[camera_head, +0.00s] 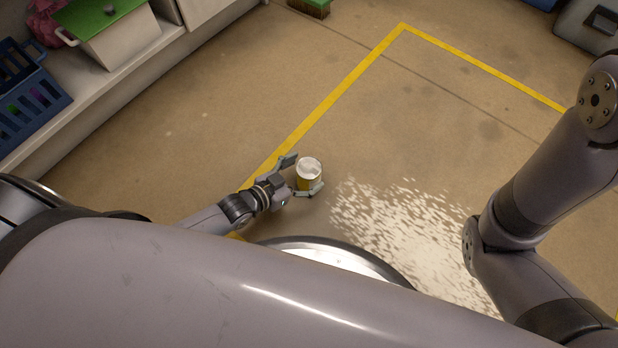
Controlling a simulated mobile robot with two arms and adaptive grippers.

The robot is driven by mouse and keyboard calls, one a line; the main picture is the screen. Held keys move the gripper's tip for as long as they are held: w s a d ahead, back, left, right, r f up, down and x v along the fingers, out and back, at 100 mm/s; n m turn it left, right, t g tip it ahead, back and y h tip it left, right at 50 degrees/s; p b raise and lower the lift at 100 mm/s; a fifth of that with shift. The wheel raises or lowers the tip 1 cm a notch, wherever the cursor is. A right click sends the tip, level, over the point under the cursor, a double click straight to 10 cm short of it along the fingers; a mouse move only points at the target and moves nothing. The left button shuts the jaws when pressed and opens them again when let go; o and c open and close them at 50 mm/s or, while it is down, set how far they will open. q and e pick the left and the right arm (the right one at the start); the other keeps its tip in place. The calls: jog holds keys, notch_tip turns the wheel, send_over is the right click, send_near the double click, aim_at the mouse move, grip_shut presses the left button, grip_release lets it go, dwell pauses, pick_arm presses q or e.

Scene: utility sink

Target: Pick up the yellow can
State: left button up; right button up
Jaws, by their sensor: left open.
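The yellow can (309,183) stands upright near the middle of the view, with its pale silver top facing up and a little yellow side showing. My left gripper (303,176) is low beside it, with its open fingers on either side of the can.
A yellow floor line (345,84) runs behind the can and turns at the top. White flecks (410,235) cover the floor to the lower right. A shelf with a blue crate (30,98) and a green-lidded bin (112,32) is at the upper left.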

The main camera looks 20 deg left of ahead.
pick_arm(q)
jog(key=shift+b+x, duration=0.6)
jog(key=shift+x, duration=0.6)
jog(key=shift+c, duration=0.3)
jog(key=c, duration=1.2)
